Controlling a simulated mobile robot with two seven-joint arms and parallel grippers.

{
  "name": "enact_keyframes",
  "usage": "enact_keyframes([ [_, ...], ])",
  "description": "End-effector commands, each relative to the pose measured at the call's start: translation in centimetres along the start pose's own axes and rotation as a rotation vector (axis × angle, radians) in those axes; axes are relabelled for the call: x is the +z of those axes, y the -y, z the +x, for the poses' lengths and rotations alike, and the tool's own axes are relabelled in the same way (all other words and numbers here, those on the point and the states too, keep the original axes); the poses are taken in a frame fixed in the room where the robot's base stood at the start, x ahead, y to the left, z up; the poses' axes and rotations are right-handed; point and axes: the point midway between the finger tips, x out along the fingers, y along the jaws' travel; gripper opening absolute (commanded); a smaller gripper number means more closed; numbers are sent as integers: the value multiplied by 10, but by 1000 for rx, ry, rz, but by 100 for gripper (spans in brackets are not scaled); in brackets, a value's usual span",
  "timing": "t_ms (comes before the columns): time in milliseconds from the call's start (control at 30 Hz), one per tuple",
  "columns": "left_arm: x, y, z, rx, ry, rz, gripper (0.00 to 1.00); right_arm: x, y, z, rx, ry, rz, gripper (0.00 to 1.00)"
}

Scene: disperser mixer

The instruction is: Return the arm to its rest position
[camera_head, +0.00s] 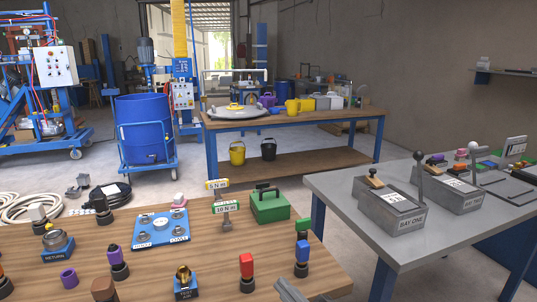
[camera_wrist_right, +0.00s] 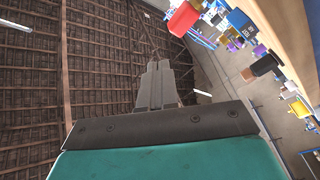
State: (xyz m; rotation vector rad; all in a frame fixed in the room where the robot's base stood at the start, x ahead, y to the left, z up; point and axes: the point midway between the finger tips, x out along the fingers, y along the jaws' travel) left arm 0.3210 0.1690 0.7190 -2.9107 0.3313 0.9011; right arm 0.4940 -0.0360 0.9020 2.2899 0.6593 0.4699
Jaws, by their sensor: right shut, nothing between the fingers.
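My right gripper (camera_head: 288,290) shows as a small grey piece at the bottom edge of the head view, at the front right of the wooden table (camera_head: 215,265). In the right wrist view its two grey fingers (camera_wrist_right: 159,68) lie together, shut with nothing between them. They point up toward the dark ribbed roof. The rest of my right arm is out of the head view. My left gripper is not in view.
Red and blue-topped pieces (camera_head: 302,252) stand close to my right gripper. A green box (camera_head: 269,206) and a blue plate (camera_head: 161,228) lie further back. A grey table (camera_head: 345,205) with lever boxes (camera_head: 391,209) stands at right, across a gap.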

Motion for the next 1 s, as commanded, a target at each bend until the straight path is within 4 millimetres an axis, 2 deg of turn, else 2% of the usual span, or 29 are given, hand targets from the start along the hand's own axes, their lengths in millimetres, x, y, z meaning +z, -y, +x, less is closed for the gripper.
enact_keyframes([
  [33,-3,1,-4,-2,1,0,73,15,6,-22,20,94,102,0],
  [100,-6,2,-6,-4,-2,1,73,38,14,-52,48,226,237,0],
  [233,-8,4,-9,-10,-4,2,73,75,38,-120,81,473,470,0],
  [300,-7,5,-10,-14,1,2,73,88,52,-156,90,593,576,0],
  [400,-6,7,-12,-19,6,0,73,98,70,-201,94,729,697,0],
  [500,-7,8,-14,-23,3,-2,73,102,82,-231,94,818,774,0],
  [633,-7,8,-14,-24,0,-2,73,102,89,-248,94,867,822,0],
  [1000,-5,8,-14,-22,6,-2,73,103,90,-250,93,871,825,0],
])
